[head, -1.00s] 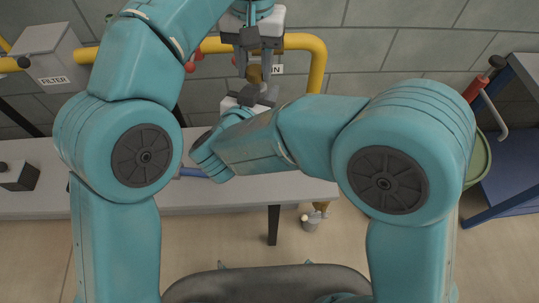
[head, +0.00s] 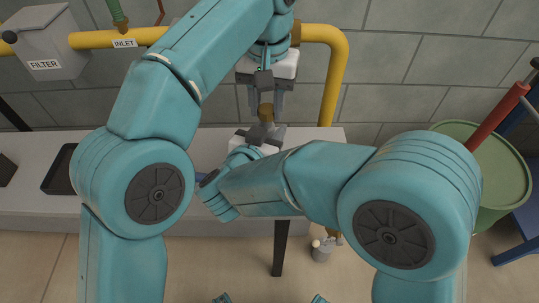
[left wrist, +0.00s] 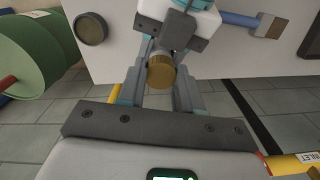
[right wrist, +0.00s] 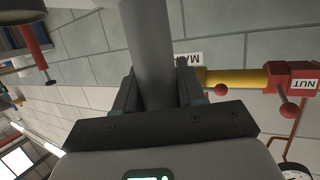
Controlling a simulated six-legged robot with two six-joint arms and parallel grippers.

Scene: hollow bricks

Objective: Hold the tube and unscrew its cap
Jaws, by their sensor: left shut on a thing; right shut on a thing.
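My left gripper (head: 265,94) comes down from above and is shut on the cap. My right gripper (head: 262,131) is below it, facing up. In the right wrist view, the grey tube (right wrist: 151,45) runs between the fingers of my right gripper (right wrist: 155,97), which is shut on it. The tube is mostly hidden in the head view. I cannot tell whether cap and tube are apart.
A grey bench (head: 110,210) runs behind my arms, with a dark tray (head: 62,170) on it. A yellow pipe (head: 340,75) and a FILTER box (head: 45,50) are at the wall. A green drum (head: 490,170) and a red-handled tool (head: 497,118) stand at right.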

